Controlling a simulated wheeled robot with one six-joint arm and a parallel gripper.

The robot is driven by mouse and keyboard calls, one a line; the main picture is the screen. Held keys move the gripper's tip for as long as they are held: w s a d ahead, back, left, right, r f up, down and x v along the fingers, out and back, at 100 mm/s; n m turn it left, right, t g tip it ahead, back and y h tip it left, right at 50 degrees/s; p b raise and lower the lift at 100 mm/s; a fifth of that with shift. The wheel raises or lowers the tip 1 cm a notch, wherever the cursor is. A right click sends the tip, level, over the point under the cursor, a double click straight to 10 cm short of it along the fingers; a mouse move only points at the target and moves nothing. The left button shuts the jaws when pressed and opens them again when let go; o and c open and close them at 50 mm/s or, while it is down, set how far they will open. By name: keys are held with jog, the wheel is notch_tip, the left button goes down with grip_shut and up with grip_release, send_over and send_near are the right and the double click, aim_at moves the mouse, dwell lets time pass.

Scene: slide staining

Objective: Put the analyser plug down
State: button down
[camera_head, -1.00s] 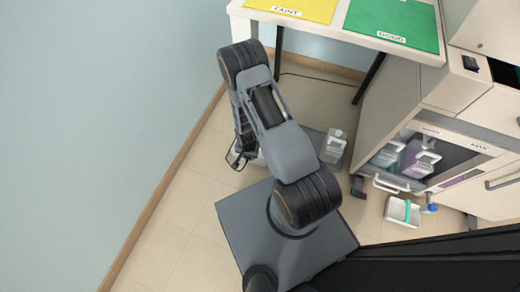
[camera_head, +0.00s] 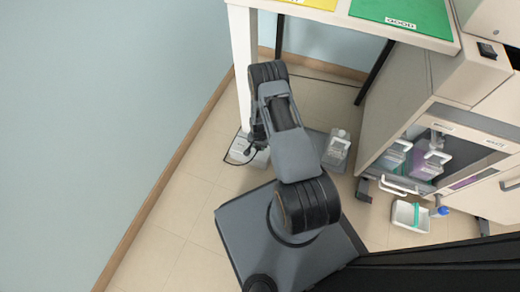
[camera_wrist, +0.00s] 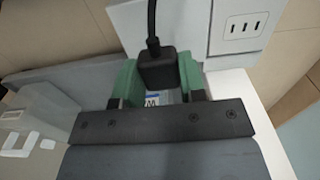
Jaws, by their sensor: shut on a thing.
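The analyser plug (camera_wrist: 157,68) is a black block with a black cable running up from it in the wrist view. My gripper (camera_wrist: 159,82) has green fingers and is shut on the plug, one finger on each side. A white socket panel with several dark slots (camera_wrist: 245,27) is just to the upper right of the plug, apart from it. In the head view my arm hides the plug and the fingers. Part of a dark cable (camera_head: 240,154) shows left of my wrist, low near the floor.
A translucent jug (camera_head: 338,143) stands right of my arm. The analyser cabinet (camera_head: 405,110) with bottles is farther right, and a white tray (camera_head: 411,217) lies below it. A table with a green mat (camera_head: 405,17) is above. Bare floor lies left, up to the wall.

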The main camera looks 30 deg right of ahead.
aim_at(260, 148)
jog(key=shift+w+d+f+b, duration=0.25)
jog(key=shift+f+b, duration=0.05)
jog(key=shift+f, duration=0.2)
jog(key=shift+f+b, duration=0.95)
jog(key=shift+f, duration=0.55)
jog(key=shift+f, duration=0.1)
jog(key=shift+f+b, duration=0.4)
jog(key=shift+b, duration=0.15)
jog(key=c, duration=0.7)
grip_release()
